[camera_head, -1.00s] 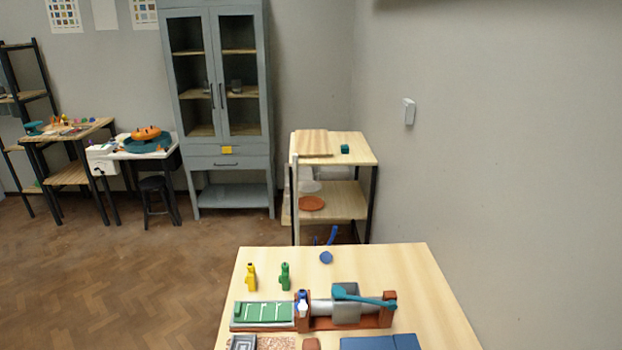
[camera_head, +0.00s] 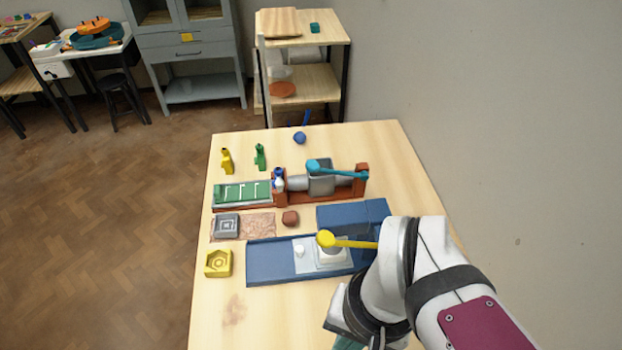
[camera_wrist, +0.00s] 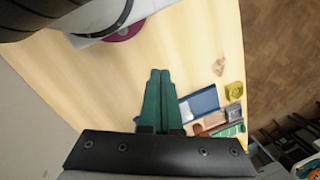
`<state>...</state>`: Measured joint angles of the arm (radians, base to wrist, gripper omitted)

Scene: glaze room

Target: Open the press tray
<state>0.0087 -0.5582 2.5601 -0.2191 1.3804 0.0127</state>
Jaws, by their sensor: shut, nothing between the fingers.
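A blue press (camera_head: 262,265) lies long across the near part of the bench, with a pale plate (camera_head: 305,264), a white knob (camera_head: 299,251) and a yellow lever (camera_head: 347,243) on it. Which part is its tray I cannot tell; my arm covers its right end. My gripper (camera_wrist: 160,73) has teal fingers, shut together and empty. In the head view it (camera_head: 348,343) is at the bottom edge, nearer than the press and apart from it, mostly hidden by my wrist.
Behind the press stand a brown-red extruder (camera_head: 325,194) with a teal lever (camera_head: 338,171) and a green slatted board (camera_head: 240,193). A yellow mould (camera_head: 218,263) sits left of the press. Yellow (camera_head: 227,161) and green (camera_head: 260,157) bottles stand further back. The bench's front left is bare.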

